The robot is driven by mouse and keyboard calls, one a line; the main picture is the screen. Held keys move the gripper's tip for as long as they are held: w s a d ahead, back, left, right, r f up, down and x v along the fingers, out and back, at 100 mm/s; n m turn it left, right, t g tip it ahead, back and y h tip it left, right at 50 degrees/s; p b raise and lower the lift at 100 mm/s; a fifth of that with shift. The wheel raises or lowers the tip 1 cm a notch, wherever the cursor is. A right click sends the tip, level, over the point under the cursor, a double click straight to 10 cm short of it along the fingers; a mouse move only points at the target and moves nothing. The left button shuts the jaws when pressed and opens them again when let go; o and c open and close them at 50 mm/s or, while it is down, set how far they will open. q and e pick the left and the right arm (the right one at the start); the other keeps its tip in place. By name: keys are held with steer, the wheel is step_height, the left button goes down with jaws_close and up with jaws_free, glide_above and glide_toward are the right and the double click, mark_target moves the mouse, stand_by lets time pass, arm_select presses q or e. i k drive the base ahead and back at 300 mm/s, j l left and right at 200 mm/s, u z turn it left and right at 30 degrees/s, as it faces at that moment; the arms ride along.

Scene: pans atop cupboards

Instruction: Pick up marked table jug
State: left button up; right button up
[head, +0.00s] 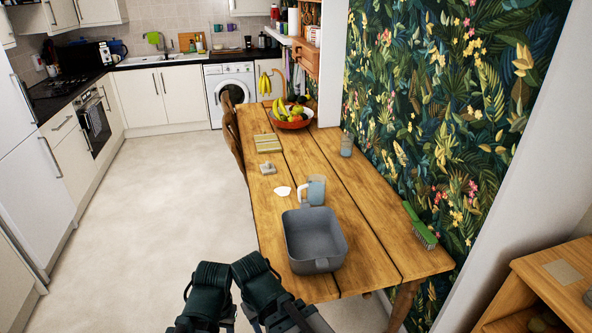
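A pale blue, translucent jug (316,189) with a light handle on its left stands upright on the wooden table (355,222), just behind a grey tub. A smaller bluish glass or jug (347,146) stands farther back by the wallpapered wall. No clear mark can be made out on either one. Two dark green parts of my own arms show at the bottom edge, left of the tub and apart from it. No gripper fingers can be made out, and nothing held is seen.
The grey tub (314,263) stands at the table's near end. A green brush (420,226) lies near the right edge. A white piece (282,191), small block (268,169), striped item (268,143) and fruit bowl (291,118) lie along the table. Floor at left is clear.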

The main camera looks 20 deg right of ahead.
mark_target(311, 192)
steer(key=i, duration=1.05)
